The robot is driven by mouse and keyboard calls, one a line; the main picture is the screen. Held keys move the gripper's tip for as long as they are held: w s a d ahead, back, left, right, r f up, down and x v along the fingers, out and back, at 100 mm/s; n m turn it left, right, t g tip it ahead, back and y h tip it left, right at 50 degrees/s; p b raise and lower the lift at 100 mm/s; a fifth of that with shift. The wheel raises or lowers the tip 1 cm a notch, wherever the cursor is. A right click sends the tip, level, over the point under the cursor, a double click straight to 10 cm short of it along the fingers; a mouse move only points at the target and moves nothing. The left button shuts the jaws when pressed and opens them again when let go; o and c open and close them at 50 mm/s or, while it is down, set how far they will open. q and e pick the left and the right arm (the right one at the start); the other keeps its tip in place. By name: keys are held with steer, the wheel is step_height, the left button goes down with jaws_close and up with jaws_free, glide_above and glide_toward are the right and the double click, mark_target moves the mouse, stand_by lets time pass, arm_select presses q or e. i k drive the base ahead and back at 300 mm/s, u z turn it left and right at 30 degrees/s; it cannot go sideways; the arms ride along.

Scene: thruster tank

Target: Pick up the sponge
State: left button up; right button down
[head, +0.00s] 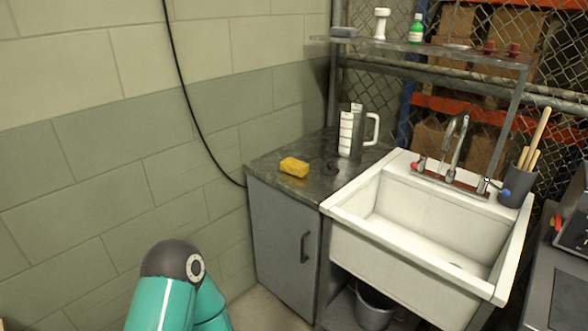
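The sponge (294,167) is a yellow block lying flat on the dark countertop (265,162) of a grey cabinet, left of the sink. Nothing touches it. A teal and dark grey link of my own arm shows at the bottom left, well in front of and below the counter. Neither of my grippers is in the picture.
A shelf (440,50) holds bottles above. A black cable (184,90) hangs on the wall.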

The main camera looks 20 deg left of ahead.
mark_target(292, 167)
steer(key=u, duration=1.2)
steer(key=i, duration=0.15)
steer(key=z, duration=3.4)
steer(key=i, duration=1)
steer(key=u, duration=3.85)
steer(key=i, duration=0.5)
steer(key=u, duration=0.6)
